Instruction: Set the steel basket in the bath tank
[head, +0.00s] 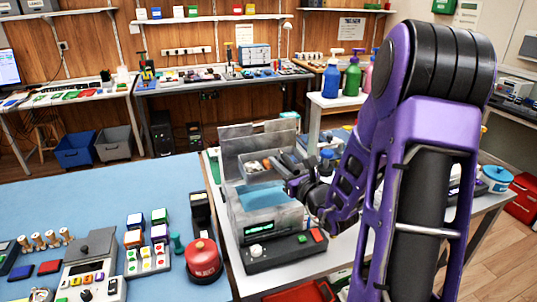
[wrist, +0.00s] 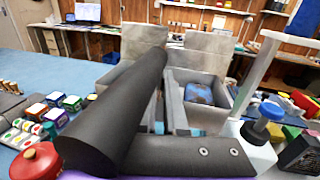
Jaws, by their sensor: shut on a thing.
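The bath tank (head: 268,222) is a grey box with a green display, pale blue liquid and an upright grey lid (head: 237,140) at its back. The steel basket (head: 249,176) is at the back of the tank opening, above the liquid, with small pale and orange things in it. My gripper (head: 280,170) reaches in from the right and is shut on the basket. A dark finger covers part of the wrist view, and the grip point is hidden. I cannot tell whether the basket touches the tank.
A dark control box (head: 286,252) with red and green buttons stands before the tank. A red button dome (head: 203,261) and several small boxes stand on the blue mat (head: 90,203) to the left. Pump bottles (head: 352,77) stand behind. My arm covers much of the right side.

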